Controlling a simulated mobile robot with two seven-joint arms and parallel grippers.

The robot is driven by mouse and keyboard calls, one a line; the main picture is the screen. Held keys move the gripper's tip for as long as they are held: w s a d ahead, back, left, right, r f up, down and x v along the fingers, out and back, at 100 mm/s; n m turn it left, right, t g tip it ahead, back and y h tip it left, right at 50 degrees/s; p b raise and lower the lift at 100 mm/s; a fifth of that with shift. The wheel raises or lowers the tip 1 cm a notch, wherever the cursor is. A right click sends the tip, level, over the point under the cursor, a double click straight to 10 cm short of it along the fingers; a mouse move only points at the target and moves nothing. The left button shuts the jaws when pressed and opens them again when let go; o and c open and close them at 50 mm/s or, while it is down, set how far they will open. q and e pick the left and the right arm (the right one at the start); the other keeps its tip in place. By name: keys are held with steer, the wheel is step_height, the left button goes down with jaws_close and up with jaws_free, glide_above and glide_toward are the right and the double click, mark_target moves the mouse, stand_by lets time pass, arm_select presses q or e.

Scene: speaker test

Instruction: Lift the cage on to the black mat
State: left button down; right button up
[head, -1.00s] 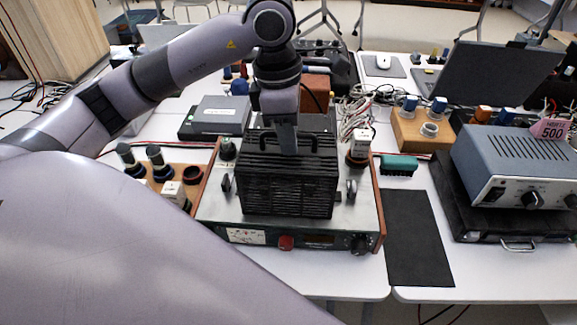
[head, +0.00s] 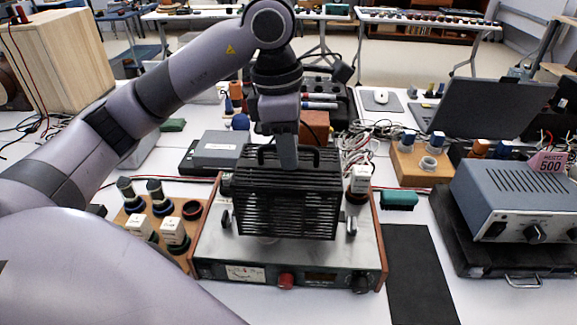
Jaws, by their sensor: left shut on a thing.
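The cage (head: 287,205) is a black slatted box with handles on top. It is held a little above the metal top of a wood-sided instrument (head: 215,243), roughly level. My left gripper (head: 288,160) comes down from above and is shut on the cage's top, between the handles; the fingertips are partly hidden there. The black mat (head: 418,275) lies flat and bare on the white table, to the right of the instrument. My right gripper is not in view.
A green brush-like block (head: 399,199) lies just behind the mat. A blue-grey power supply (head: 515,200) on a black case stands right of the mat. White-topped tubes stand close by, one (head: 359,183) at the cage's right, others (head: 172,234) on a wooden block at left.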

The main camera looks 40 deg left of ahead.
arm_select(q)
step_height(320, 180, up, 15)
steer(key=p, duration=0.3)
steer(key=shift+p, duration=0.35)
stand_by(0.4)
